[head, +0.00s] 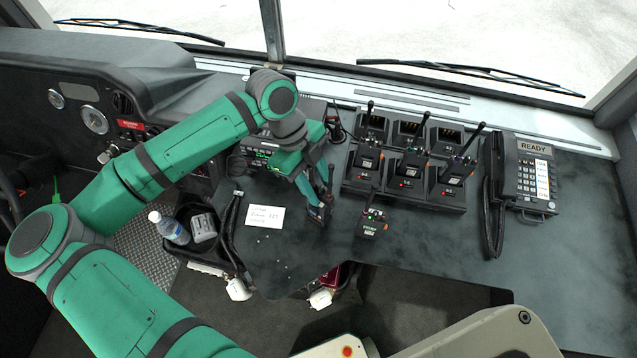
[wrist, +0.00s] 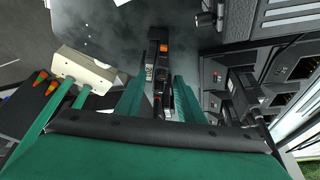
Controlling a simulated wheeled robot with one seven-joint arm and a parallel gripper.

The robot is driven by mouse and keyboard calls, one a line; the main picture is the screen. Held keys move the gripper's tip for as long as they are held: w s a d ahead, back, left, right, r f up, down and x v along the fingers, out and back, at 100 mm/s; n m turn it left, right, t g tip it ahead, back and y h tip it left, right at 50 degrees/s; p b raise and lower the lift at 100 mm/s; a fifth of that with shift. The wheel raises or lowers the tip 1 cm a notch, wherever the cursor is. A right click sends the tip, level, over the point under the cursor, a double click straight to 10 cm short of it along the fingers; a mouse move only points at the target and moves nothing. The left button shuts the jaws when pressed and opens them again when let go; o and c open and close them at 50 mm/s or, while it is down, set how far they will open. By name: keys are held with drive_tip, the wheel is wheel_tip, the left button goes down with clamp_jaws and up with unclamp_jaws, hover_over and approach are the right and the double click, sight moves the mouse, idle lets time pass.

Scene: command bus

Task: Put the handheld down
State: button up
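My gripper (head: 318,205) points down over the dark desk, left of the charger, in the head view. It is shut on a black handheld radio (wrist: 158,62) with an orange label, which sits between the two green fingers in the wrist view. In the head view the lower part of this handheld (head: 318,215) shows below the fingers, close to the desk; whether it touches is unclear. The black multi-slot charger (head: 400,199) holds several handhelds with antennas and has an empty-looking slot at the back. Another handheld (head: 371,224) stands on the desk just in front of the charger.
A desk phone (head: 524,175) with a corded handset is at the right. A white card (head: 265,217) lies left of my gripper. A bottle (head: 172,230) sits in a bin at the left. The desk between phone and front edge is clear.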

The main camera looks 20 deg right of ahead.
drive_tip(key=shift+r, duration=0.15)
drive_tip(key=v, duration=1.2)
idle(0.3)
